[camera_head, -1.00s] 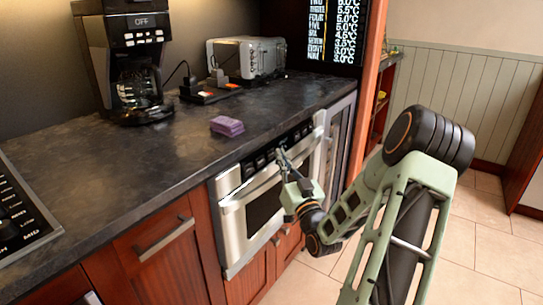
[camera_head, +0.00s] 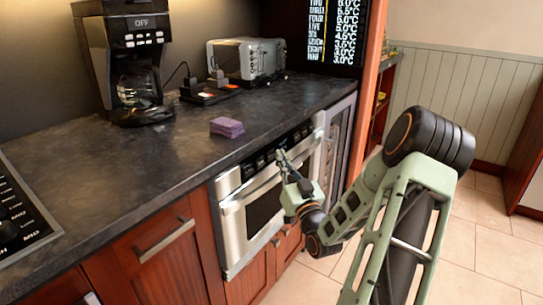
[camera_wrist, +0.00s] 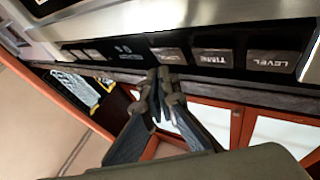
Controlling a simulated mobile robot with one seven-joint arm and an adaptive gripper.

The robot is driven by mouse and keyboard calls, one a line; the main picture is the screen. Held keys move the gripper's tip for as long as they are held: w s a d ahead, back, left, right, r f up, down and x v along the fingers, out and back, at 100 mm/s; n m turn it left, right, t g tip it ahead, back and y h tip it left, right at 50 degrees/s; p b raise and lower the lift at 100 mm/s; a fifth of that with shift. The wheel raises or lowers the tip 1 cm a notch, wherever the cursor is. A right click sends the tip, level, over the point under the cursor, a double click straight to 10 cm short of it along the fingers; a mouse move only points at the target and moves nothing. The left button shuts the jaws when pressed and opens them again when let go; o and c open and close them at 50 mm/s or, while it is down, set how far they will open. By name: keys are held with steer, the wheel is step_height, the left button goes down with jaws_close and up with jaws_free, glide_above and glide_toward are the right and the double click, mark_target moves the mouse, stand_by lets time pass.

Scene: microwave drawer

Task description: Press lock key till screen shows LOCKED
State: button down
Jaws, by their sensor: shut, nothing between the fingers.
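The microwave drawer (camera_head: 250,210) is a steel front set under the dark counter, with a black strip of keys along its top. In the wrist view the strip is upside down, with keys labelled LEVEL (camera_wrist: 267,60) and TIME (camera_wrist: 212,58). A third key (camera_wrist: 168,55) beside them has a label too blurred to read surely. A small dark display area (camera_wrist: 124,50) lies left of it, its text unreadable. My gripper (camera_wrist: 162,74) is shut and empty, its tips close to the third key; I cannot tell if they touch. My gripper (camera_head: 281,155) also shows before the panel in the head view.
The drawer's handle bar (camera_head: 265,190) runs just below the panel. On the counter (camera_head: 130,165) stand a purple stack (camera_head: 227,127), a coffee maker (camera_head: 135,70) and a toaster (camera_head: 247,58). The tiled floor (camera_head: 480,240) at right is open.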

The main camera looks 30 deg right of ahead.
steer(key=shift+w+f, duration=0.1)
steer(key=shift+w, duration=0.1)
steer(key=shift+w+a+b, duration=0.15)
steer(key=shift+w+b, duration=0.05)
steer(key=shift+b, duration=0.15)
steer(key=shift+w+a+f, duration=0.1)
steer(key=shift+w+a, duration=0.05)
steer(key=shift+w, duration=0.2)
stand_by(0.9)
steer(key=shift+s, duration=0.1)
steer(key=shift+s+d+b, duration=0.3)
steer(key=shift+s, duration=0.3)
steer(key=shift+s+r, duration=0.1)
steer(key=shift+r, duration=0.1)
steer(key=s, duration=0.1)
steer(key=s+d, duration=0.1)
steer(key=s, duration=0.1)
steer(key=s+d+r, duration=0.1)
steer(key=shift+s, duration=0.2)
steer(key=shift+r, duration=0.1)
stand_by(0.9)
